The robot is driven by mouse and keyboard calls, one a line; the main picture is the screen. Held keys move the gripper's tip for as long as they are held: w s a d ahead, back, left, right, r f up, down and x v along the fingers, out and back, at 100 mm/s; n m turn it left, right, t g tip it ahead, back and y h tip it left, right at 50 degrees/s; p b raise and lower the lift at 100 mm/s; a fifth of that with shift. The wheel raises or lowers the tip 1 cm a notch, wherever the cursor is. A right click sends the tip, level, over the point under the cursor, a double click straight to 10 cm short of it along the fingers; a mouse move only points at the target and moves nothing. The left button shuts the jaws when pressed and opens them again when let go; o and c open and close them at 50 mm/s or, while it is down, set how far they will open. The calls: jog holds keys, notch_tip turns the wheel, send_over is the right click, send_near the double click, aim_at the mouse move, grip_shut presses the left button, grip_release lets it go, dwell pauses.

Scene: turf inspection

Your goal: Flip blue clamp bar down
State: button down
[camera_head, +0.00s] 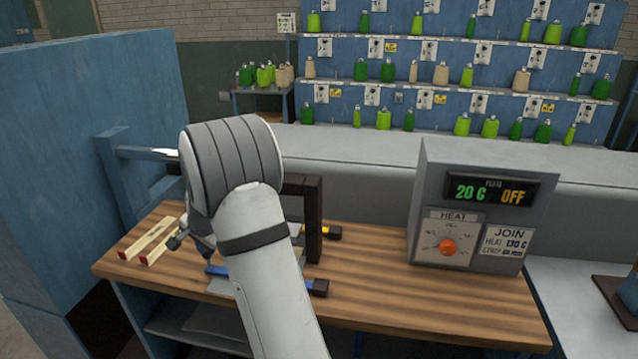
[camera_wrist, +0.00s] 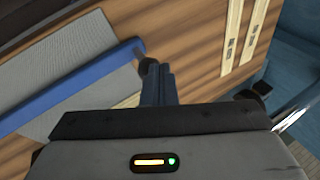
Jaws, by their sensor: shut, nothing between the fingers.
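The blue clamp bar (camera_head: 309,287) runs low across the wooden bench, with a dark block at its right end; my arm hides its middle. In the wrist view the blue bar (camera_wrist: 75,82) lies flat across a grey sheet (camera_wrist: 98,60), and its end is close to my fingertips. My gripper (camera_head: 178,242) is shut and empty, low over the bench at the bar's left end. In the wrist view my gripper (camera_wrist: 150,68) points at the bar's end; I cannot tell whether they touch.
A dark upright frame (camera_head: 314,220) stands behind the bar, with a yellow bar (camera_head: 325,230) beyond it. Two pale strips with red ends (camera_head: 150,240) lie left. A grey heat control box (camera_head: 480,205) stands right. A blue panel (camera_head: 90,150) bounds the left. The bench front right is clear.

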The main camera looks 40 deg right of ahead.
jog(key=shift+s+a+f, duration=0.15)
jog(key=shift+s+f, duration=0.1)
jog(key=shift+f, duration=0.5)
jog(key=a+r, duration=0.3)
jog(key=r, duration=1.1)
jog(key=shift+s+a+p, duration=0.3)
jog(key=shift+p, duration=0.15)
